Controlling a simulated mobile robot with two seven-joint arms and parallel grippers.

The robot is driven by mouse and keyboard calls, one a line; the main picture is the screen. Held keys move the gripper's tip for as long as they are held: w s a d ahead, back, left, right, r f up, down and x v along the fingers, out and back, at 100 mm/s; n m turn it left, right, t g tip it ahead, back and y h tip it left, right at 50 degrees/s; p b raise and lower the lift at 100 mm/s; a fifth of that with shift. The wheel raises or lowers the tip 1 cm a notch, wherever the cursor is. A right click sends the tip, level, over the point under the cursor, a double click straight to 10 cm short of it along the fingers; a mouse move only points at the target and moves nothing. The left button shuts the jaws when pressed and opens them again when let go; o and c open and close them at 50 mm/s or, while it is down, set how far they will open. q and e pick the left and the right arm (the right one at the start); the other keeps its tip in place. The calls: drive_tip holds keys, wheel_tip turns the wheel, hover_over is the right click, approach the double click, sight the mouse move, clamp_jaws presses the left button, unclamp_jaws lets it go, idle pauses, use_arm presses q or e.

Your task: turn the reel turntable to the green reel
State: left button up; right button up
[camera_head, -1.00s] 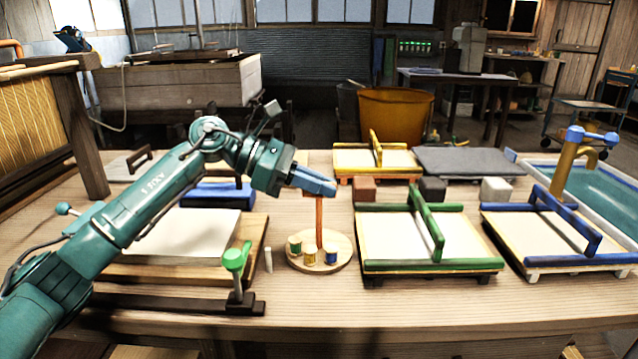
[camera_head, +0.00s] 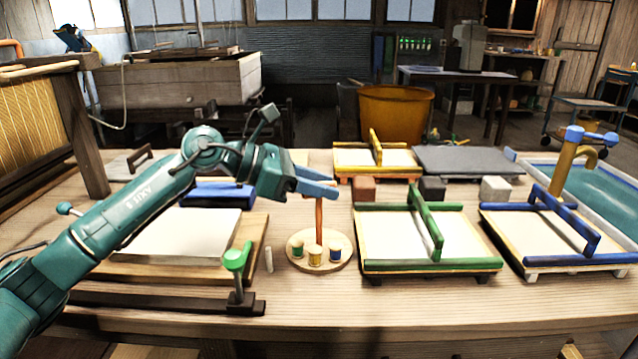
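The reel turntable (camera_head: 346,250) is a round wooden disc on the bench with an upright orange-red post (camera_head: 319,222). On it stand a green reel (camera_head: 297,249) at the left, a yellow reel (camera_head: 315,257) at the front and a blue reel (camera_head: 335,254) at the right. My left gripper (camera_head: 320,186) is at the top of the post, its blue fingers on either side of it and seemingly closed on it. The fingers hide the post's top. My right gripper is not in view.
A small white peg (camera_head: 268,259) stands left of the disc. A green-handled lever (camera_head: 236,262) is further left. A green-framed mould (camera_head: 430,265) lies close on the right, with a blue-framed one (camera_head: 555,264) beyond. The bench front is clear.

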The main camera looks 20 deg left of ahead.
use_arm(q)
drive_tip(key=v, duration=1.3)
drive_tip(key=shift+r, duration=0.15)
drive_tip(key=shift+r+p, duration=0.1)
drive_tip(key=shift+p, duration=0.2)
